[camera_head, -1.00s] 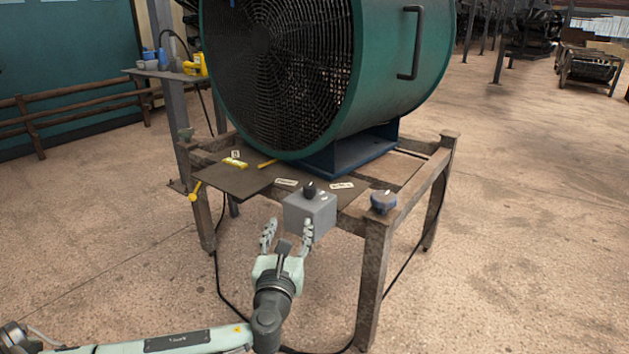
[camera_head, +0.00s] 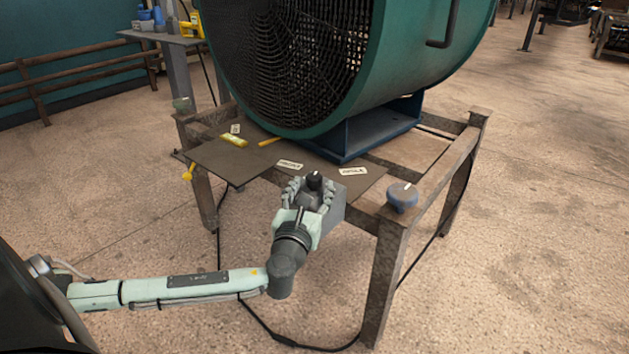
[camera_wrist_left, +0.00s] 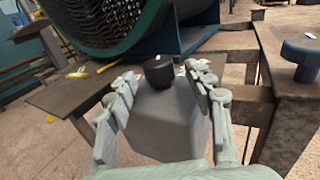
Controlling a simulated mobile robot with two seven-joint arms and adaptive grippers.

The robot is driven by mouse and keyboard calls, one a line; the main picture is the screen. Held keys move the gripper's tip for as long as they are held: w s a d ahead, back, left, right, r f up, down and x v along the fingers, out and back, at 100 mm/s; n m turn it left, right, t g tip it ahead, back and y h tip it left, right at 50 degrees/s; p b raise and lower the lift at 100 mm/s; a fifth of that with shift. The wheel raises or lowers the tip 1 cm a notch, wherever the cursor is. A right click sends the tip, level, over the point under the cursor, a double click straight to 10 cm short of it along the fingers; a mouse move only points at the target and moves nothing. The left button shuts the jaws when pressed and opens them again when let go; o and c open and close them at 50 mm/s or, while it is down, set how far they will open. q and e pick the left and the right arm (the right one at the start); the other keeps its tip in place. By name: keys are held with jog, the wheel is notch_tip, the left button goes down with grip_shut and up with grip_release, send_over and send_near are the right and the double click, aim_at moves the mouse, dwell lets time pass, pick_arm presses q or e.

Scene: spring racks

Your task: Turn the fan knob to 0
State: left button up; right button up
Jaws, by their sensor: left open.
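The fan knob is a small black knob (camera_head: 314,181) with a white mark, on top of a grey box (camera_head: 338,203) at the near edge of the fan's stand. In the left wrist view the black knob (camera_wrist_left: 159,71) stands on the grey box (camera_wrist_left: 165,120) between the spread fingers. My left gripper (camera_head: 309,189) is open, its fingers on either side of the box top and knob; I cannot tell whether they touch. The large green fan (camera_head: 410,50) stands behind the box. My right gripper is not in view.
A blue-grey round knob (camera_head: 403,195) sits on the stand's right corner post. Paper labels (camera_head: 352,171) and a yellow item (camera_head: 234,140) lie on the stand's top. A side table (camera_head: 160,37) stands at the back left. A cable (camera_head: 300,344) runs along the floor.

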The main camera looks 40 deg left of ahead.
aim_at(318, 185)
pick_arm(q)
jog(key=shift+x, duration=1.55)
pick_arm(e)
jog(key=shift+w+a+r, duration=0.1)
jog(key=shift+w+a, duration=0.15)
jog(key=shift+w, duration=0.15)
pick_arm(q)
jog(key=shift+c, duration=0.5)
jog(key=c, duration=1.1)
jog(key=shift+r+n+y+p, duration=0.1)
jog(key=shift+n+y+p, duration=0.2)
jog(key=shift+y+p, duration=0.1)
jog(key=n+g+y+p, duration=0.5)
jog(key=g+y, duration=0.1)
jog(key=shift+d+n+y, duration=0.1)
jog(key=shift+n+y, duration=0.2)
jog(key=shift+y, duration=0.1)
jog(key=shift+n+g+y+p, duration=0.5)
jog(key=shift+n+g+y, duration=0.3)
jog(key=shift+g, duration=0.4)
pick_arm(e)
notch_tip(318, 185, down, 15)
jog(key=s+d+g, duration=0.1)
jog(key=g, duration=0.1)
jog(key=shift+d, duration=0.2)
pick_arm(q)
jog(key=o, duration=1.2)
